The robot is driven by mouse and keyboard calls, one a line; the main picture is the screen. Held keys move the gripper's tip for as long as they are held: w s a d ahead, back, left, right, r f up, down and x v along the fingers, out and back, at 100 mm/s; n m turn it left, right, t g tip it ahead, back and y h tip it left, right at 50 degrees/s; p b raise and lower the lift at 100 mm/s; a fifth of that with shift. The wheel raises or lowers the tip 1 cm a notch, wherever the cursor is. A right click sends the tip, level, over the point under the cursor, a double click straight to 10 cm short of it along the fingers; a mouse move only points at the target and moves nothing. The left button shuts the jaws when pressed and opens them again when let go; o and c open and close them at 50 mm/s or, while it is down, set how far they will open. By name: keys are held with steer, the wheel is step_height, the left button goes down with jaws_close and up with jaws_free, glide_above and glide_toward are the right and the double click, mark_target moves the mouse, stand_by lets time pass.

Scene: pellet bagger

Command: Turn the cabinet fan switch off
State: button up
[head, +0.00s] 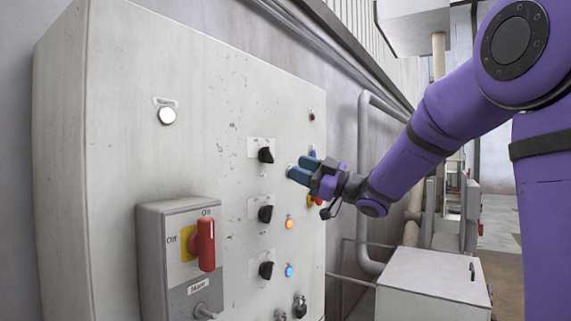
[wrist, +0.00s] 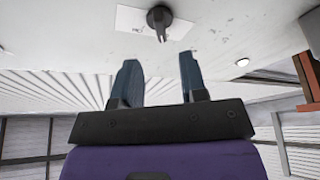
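The grey cabinet has three black rotary switches in a column: top (head: 265,155), middle (head: 266,214) and bottom (head: 266,271). Their labels are too small to read, so I cannot tell which is the fan switch. My gripper (head: 297,168) is close to the cabinet front, just right of the top switch in the head view. In the wrist view my gripper (wrist: 159,70) is open and empty, with a clear gap between its blue fingers. A black rotary switch (wrist: 159,18) on a white label plate lies beyond the fingertips, in line with the gap and apart from them.
A red main handle (head: 206,244) sits on a grey box at lower left. An orange lamp (head: 290,222) and a blue lamp (head: 289,271) are beside the lower switches. A white round lamp (head: 167,116) is upper left. A grey pipe (head: 364,180) and low box (head: 432,275) stand right.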

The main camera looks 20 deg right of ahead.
steer(key=v, duration=0.3)
steer(key=shift+s+d, duration=0.1)
steer(key=shift+d, duration=0.05)
stand_by(0.5)
steer(key=s+d+f+m+h, duration=0.2)
steer(key=s+f+m+h, duration=0.1)
steer(key=s+m+h, duration=0.5)
steer(key=s+d+f+m+h, duration=0.1)
steer(key=s+f+m+h, duration=0.15)
steer(key=m+h, duration=0.55)
steer(key=s+a+f+g, duration=0.2)
steer(key=s+f+g, duration=0.2)
steer(key=s, duration=0.6)
steer(key=s+a+f+g, duration=0.2)
steer(key=s+f+g, duration=0.3)
steer(key=s, duration=0.5)
steer(key=shift+s+a+f, duration=0.15)
steer(key=shift+a+f, duration=0.1)
steer(key=shift+f, duration=0.55)
